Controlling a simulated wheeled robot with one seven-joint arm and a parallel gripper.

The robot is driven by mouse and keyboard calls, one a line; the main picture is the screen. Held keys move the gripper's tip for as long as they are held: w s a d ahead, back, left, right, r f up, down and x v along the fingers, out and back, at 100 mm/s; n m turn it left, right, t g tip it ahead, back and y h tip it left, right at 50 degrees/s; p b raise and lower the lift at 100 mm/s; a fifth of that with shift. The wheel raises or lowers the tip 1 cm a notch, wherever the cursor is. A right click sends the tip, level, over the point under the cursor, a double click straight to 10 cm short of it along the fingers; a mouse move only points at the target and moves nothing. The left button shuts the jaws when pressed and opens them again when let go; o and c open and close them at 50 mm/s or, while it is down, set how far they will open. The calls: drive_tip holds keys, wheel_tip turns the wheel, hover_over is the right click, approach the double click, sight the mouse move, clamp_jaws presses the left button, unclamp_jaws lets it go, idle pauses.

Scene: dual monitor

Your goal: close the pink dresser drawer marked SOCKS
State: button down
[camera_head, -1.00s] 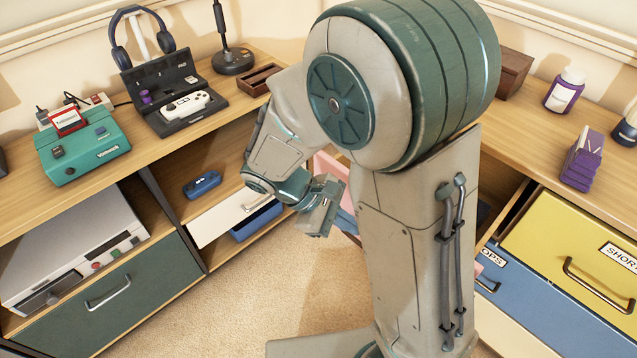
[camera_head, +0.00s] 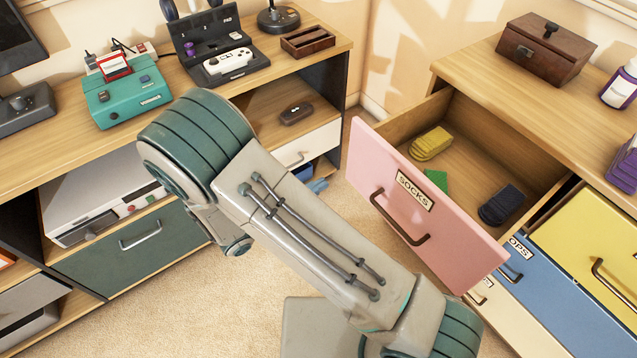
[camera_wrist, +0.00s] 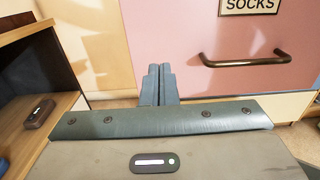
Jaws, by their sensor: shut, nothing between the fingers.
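The pink drawer marked SOCKS (camera_head: 385,185) stands pulled well out from the right-hand dresser in the head view. Its dark handle (camera_head: 398,218) is on the front, below the label. Yellow, green and navy folded items lie inside. In the wrist view the pink front (camera_wrist: 225,90) fills the upper right, with its handle (camera_wrist: 245,61) right of my fingers. My gripper (camera_wrist: 159,70) is shut and empty, its fingertips in front of the left part of the pink face. I cannot tell whether they touch it. My arm hides most of the gripper in the head view.
A blue drawer (camera_head: 560,300) and a yellow drawer (camera_head: 600,255) sit beside the pink one. A brown box (camera_head: 545,50) is on the dresser top. The left desk (camera_head: 75,150) holds a teal console. Bare carpet (camera_head: 190,290) lies between the units.

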sight(364, 159)
drive_tip(key=x, duration=1.1)
drive_tip(key=shift+b, duration=0.4)
drive_tip(key=shift+d, duration=0.1)
drive_tip(key=shift+w, duration=0.1)
